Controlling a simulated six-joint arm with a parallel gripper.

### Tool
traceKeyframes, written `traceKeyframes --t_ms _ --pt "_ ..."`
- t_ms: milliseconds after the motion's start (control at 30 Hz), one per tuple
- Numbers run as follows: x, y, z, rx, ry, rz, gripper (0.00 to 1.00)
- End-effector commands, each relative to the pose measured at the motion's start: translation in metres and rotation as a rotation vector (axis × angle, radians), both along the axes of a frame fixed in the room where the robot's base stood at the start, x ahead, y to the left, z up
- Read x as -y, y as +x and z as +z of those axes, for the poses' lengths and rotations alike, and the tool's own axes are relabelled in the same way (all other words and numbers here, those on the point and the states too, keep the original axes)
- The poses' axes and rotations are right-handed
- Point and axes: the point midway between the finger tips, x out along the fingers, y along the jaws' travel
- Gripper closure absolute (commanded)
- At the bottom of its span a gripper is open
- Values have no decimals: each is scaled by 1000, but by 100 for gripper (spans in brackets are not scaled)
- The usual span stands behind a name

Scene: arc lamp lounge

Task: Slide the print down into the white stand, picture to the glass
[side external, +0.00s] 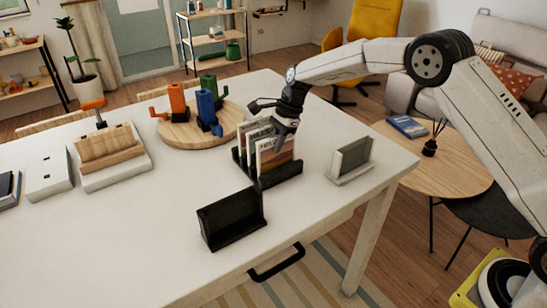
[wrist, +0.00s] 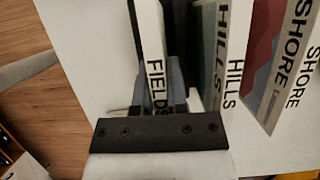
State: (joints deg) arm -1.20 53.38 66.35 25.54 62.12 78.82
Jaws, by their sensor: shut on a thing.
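My gripper (side external: 277,128) is over the black rack (side external: 280,178) in the side view. In the wrist view my gripper (wrist: 158,100) is shut on the white edge of the print marked FIELDS (wrist: 154,60). Prints marked HILLS (wrist: 228,60) and SHORE (wrist: 292,60) stand beside it, apart from the fingers. In the side view the prints (side external: 275,158) stand upright close together in the rack; I cannot tell whether the held one is lifted at all. The white stand (side external: 350,177) with its grey glass panel (side external: 354,154) is right of the rack and looks empty.
A black stand (side external: 230,220) is at the table's front. A round wooden board (side external: 180,138) with orange, blue and green pieces stands behind left. A white base with a wooden holder (side external: 110,155) is further left. The white table (side external: 150,240) is clear at front left.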

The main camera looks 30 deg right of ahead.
Motion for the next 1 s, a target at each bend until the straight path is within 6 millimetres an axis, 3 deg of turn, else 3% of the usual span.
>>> traceKeyframes --t_ms 333,567,1000 --pt "0 1 11 2 0 0 100" --pt "0 1 39 2 2 2 100" --pt "5 -43 90 2 2 1 100"
